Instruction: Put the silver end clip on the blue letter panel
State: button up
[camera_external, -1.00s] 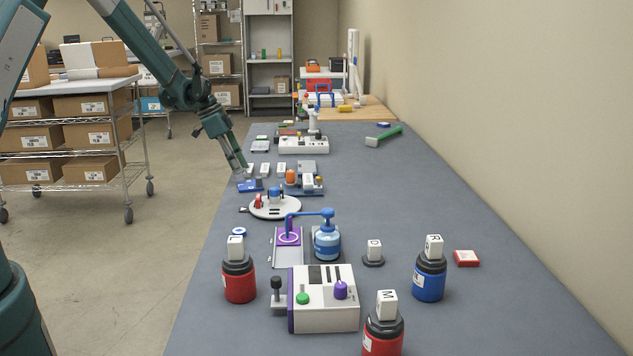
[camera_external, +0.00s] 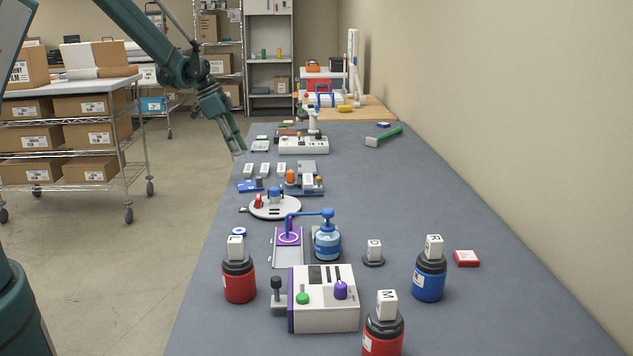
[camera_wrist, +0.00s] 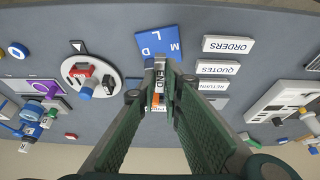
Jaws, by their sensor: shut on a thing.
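The silver end clip (camera_wrist: 160,74), marked "END", is between my fingertips in the wrist view. My gripper (camera_wrist: 161,82) is shut on it. In the camera_external view my gripper (camera_external: 239,153) hangs above the left edge of the table, and the clip is too small to make out there. The blue letter panel (camera_wrist: 153,33) lies flat on the table just beyond the fingertips in the wrist view, with white letters L, D and M showing. The clip appears apart from it and above the table. The panel also shows in the camera_external view (camera_external: 248,186), lower than the gripper.
White labels reading ORDERS (camera_wrist: 228,45), QUOTES (camera_wrist: 219,68) and RETURN (camera_wrist: 212,86) lie beside the panel. A round white plate (camera_external: 276,208) and a device with an orange knob (camera_external: 291,176) stand close by. The table's right side is mostly clear.

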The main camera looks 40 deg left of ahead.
jog(key=shift+w+d+r+g+y+p, duration=0.25)
jog(key=shift+w+d+g+y+p, duration=0.2)
jog(key=shift+w+d, duration=0.3)
jog(key=shift+w+d+r+g+y+p, duration=0.2)
jog(key=shift+w+d+g+y+p, duration=0.1)
jog(key=shift+w+d+g+y, duration=0.35)
jog(key=shift+f, duration=0.1)
send_over(252, 184)
jog(key=shift+s+a+f, duration=0.1)
jog(key=shift+s+f, duration=0.05)
jog(key=shift+f, duration=1.4)
jog(key=shift+s+a+f, duration=0.1)
jog(key=shift+s+f, duration=0.05)
jog(key=shift+f, duration=1.35)
jog(key=shift+f, duration=0.1)
jog(key=shift+f, duration=1.75)
jog(key=shift+f+b, duration=0.15)
jog(key=shift+b, duration=0.2)
